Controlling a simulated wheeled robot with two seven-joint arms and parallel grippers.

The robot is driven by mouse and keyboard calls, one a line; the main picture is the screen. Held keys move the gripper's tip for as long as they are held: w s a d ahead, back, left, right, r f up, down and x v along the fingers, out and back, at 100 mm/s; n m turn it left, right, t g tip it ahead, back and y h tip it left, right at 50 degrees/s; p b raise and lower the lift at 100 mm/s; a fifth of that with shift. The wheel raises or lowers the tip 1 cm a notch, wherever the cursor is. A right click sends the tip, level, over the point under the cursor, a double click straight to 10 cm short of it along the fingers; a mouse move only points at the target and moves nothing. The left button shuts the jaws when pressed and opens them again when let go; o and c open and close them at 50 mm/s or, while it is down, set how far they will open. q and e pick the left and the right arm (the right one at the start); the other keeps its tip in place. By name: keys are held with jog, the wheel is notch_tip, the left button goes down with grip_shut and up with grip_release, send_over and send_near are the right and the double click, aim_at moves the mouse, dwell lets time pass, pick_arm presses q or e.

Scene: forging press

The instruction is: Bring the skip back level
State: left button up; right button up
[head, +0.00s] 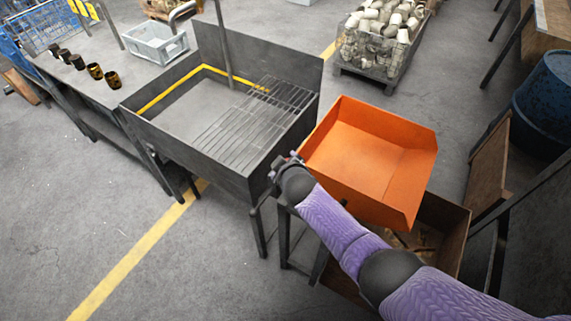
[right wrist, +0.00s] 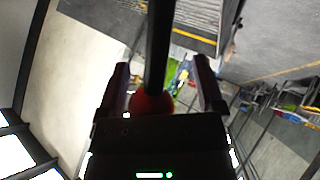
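The orange skip (head: 365,150) is in the head view, right of the grey metal table. It is empty and looks tilted, its open low end toward the lower right above a brown bin (head: 445,225). My right gripper (head: 284,161) is at the skip's left side, small and partly hidden by my wrist. In the right wrist view its two fingers (right wrist: 163,82) stand apart on either side of a dark bar (right wrist: 160,40) with a red knob (right wrist: 152,103). Gaps show between the fingers and the bar. My left gripper is in no view.
The grey table (head: 180,110) with a wire grate (head: 255,120) stands close left of the skip. A crate of metal parts (head: 380,45) is behind it. A blue drum (head: 545,100) and brown panels are at right. The floor at lower left is clear.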

jog(key=shift+r, duration=0.1)
jog(key=shift+a+r+p, duration=0.1)
jog(key=shift+r+p, duration=0.1)
jog(key=shift+p, duration=0.1)
jog(key=p+v, duration=0.5)
jog(key=v, duration=0.4)
jog(key=shift+s, duration=0.35)
